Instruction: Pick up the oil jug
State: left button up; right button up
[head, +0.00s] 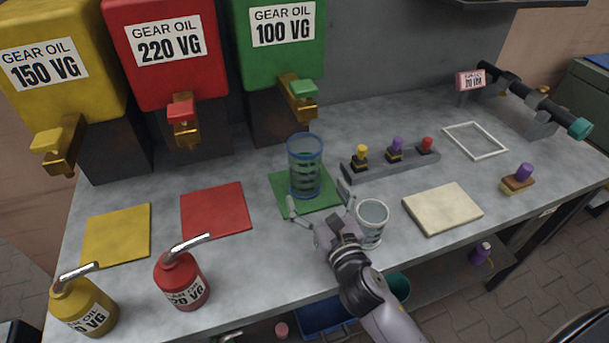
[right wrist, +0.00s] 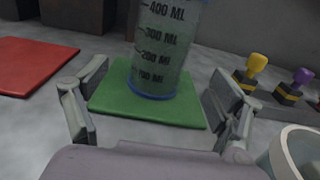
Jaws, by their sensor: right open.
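A clear graduated jug (head: 305,168) with a blue rim and ML marks stands upright on the green mat (head: 330,202), below the green 100 VG tank. It also shows in the right wrist view (right wrist: 165,50), ahead of the fingers, with its top cut off. My right gripper (head: 317,198) is open and empty, low over the bench at the mat's near edge. Its fingers point at the jug, with the jug between their lines and a gap in front of it. My left gripper is not in view.
A grey-white cup (head: 371,222) stands just right of my right gripper. Red (head: 182,280) and yellow (head: 82,305) oil cans stand at the front left. A stamp rack (head: 390,163) is right of the jug. A cream pad (head: 442,208) lies right of the cup. Tanks line the back left.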

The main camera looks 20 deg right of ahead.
aim_at(306, 171)
jog(key=shift+w+r, duration=0.25)
jog(key=shift+w, duration=0.65)
jog(key=w+p, duration=0.1)
jog(key=w, duration=0.4)
jog(key=shift+w+a, duration=0.1)
jog(key=shift+w, duration=0.3)
jog(key=shift+c, duration=0.9)
jog(key=c, duration=1.1)
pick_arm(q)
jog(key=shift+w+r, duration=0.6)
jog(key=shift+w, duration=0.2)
pick_arm(e)
jog(key=shift+c, duration=0.3)
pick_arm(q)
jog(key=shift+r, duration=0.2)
pick_arm(e)
jog(key=shift+r, duration=0.15)
